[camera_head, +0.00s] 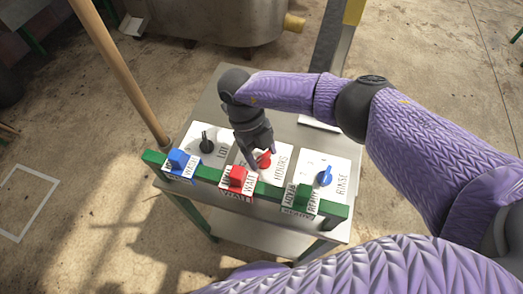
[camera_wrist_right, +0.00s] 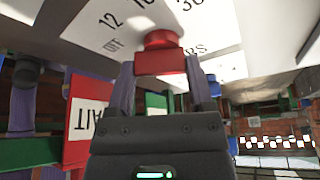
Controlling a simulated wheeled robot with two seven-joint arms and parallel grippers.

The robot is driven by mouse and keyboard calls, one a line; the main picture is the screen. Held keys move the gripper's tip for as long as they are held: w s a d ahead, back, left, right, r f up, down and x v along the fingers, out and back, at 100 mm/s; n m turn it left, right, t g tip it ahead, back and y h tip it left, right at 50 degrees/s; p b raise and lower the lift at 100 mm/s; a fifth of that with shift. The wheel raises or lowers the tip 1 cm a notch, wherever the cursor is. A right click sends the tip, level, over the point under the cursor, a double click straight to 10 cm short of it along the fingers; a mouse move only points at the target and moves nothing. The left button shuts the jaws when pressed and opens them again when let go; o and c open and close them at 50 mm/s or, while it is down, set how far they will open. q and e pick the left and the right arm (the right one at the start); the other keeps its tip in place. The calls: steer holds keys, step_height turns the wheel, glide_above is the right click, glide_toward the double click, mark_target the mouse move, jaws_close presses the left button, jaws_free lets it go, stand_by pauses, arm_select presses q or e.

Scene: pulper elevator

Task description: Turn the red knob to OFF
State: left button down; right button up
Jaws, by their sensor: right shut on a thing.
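The red knob (camera_head: 265,160) stands on the middle white dial panel, marked HOURS, on the grey table. My right gripper (camera_head: 261,157) reaches down over it from above. In the right wrist view the red knob (camera_wrist_right: 160,62) sits between the two fingertips (camera_wrist_right: 161,75), which are shut on it. The white dial face (camera_wrist_right: 100,25) behind it shows an OFF mark, 12 and other numbers, seen upside down or tilted. Which mark the knob points to cannot be told, as the fingers partly hide it. My left gripper is not in view.
A black knob (camera_head: 207,144) on the LOT panel is to the left, and a blue knob (camera_head: 324,177) on the RINSE panel to the right. Blue (camera_head: 178,160), red (camera_head: 237,177) and green (camera_head: 304,197) blocks with signs sit along the green front rail (camera_head: 268,190). A wooden pole (camera_head: 120,70) rises at left.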

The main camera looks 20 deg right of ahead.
steer(key=o, duration=1.1)
steer(key=shift+o, duration=0.7)
steer(key=p+v, duration=0.1)
steer(key=v, duration=0.9)
